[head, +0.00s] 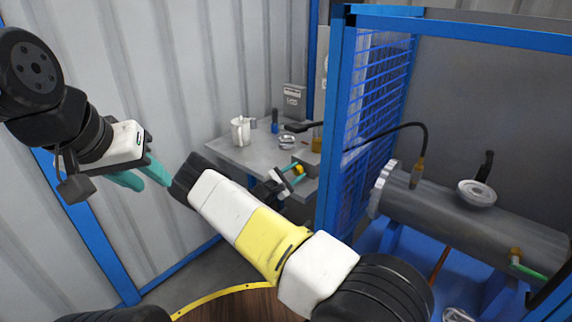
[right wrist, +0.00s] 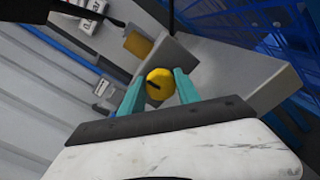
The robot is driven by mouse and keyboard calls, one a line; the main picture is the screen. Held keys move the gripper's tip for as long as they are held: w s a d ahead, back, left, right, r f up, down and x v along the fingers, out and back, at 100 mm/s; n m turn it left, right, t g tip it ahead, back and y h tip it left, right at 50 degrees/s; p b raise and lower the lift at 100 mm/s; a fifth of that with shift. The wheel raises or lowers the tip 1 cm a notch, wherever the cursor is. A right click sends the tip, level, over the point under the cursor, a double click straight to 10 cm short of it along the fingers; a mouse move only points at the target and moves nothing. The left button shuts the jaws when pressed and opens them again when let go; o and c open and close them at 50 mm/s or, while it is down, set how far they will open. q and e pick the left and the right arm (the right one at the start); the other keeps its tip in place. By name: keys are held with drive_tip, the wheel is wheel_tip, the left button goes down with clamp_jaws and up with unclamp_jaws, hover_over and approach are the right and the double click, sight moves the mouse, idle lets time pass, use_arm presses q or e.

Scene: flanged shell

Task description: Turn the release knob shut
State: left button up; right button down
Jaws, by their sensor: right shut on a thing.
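The release knob (head: 299,169) is a small yellow round knob on the front of a grey box (head: 308,160) at the near right corner of the workbench. In the right wrist view the knob (right wrist: 160,84) shows a dark slot-like mark running at a slant across its face. My right gripper (head: 293,175) has its two teal fingers on either side of the knob, shut on it; it also shows in the right wrist view (right wrist: 158,88). My left gripper (head: 152,182) hangs at the left, empty, with its teal fingers apart.
The grey workbench (head: 240,157) holds a white mug (head: 240,131) and several small items. A blue mesh frame (head: 376,105) stands just right of it. Beyond the frame lies a grey flanged cylinder (head: 455,222) with a black cable. Corrugated wall is at the left.

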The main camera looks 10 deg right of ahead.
drive_tip(key=shift+m, duration=0.6)
drive_tip(key=c, duration=0.9)
unclamp_jaws()
drive_tip(key=shift+f, duration=0.1)
drive_tip(key=shift+s, duration=0.1)
